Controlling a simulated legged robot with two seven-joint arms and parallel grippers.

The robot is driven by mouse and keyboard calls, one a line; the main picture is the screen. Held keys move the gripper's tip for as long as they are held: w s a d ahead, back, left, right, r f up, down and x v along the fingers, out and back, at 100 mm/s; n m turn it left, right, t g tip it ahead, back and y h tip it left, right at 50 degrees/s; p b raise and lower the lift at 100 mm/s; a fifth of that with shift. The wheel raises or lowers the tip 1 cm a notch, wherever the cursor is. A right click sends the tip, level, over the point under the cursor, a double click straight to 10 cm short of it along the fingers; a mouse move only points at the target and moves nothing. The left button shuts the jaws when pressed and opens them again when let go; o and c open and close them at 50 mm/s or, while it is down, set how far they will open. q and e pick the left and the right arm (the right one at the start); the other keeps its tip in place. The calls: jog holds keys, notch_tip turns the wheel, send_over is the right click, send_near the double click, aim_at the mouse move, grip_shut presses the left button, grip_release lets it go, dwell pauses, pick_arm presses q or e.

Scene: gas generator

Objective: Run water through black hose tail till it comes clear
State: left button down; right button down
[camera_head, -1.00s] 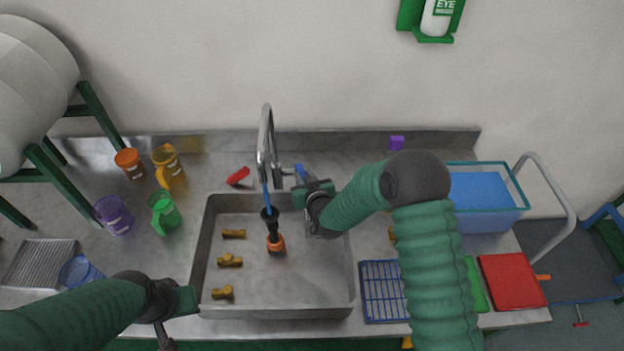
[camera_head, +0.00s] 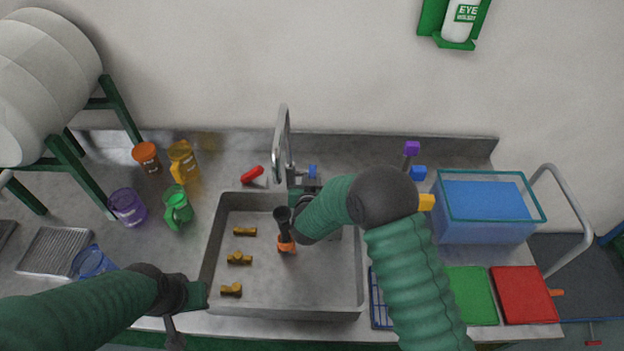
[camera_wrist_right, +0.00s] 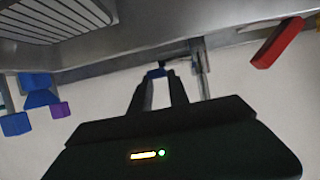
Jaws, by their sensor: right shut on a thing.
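No water stream shows under the spout. My right gripper (camera_head: 309,184) is at the tap's base, shut on the small blue tap handle (camera_head: 312,170). In the right wrist view, its fingertips (camera_wrist_right: 158,78) close around the blue handle (camera_wrist_right: 156,71). My left gripper (camera_head: 188,297) hangs over the sink's front left corner, apart from the hose tail; its jaw opening is unclear.
Several brass fittings (camera_head: 240,258) lie in the sink's left part. Coloured jugs (camera_head: 182,160) stand left of the sink. A red piece (camera_head: 252,174) lies behind it. A blue bin (camera_head: 486,208) and green and red boards (camera_head: 524,294) are at right.

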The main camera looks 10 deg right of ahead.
jog(key=c, duration=1.5)
grip_release()
jog(key=shift+f, duration=0.25)
jog(key=shift+c, duration=0.2)
jog(key=o, duration=0.3)
jog(key=shift+w, duration=0.2)
jog(key=shift+s+r, duration=0.15)
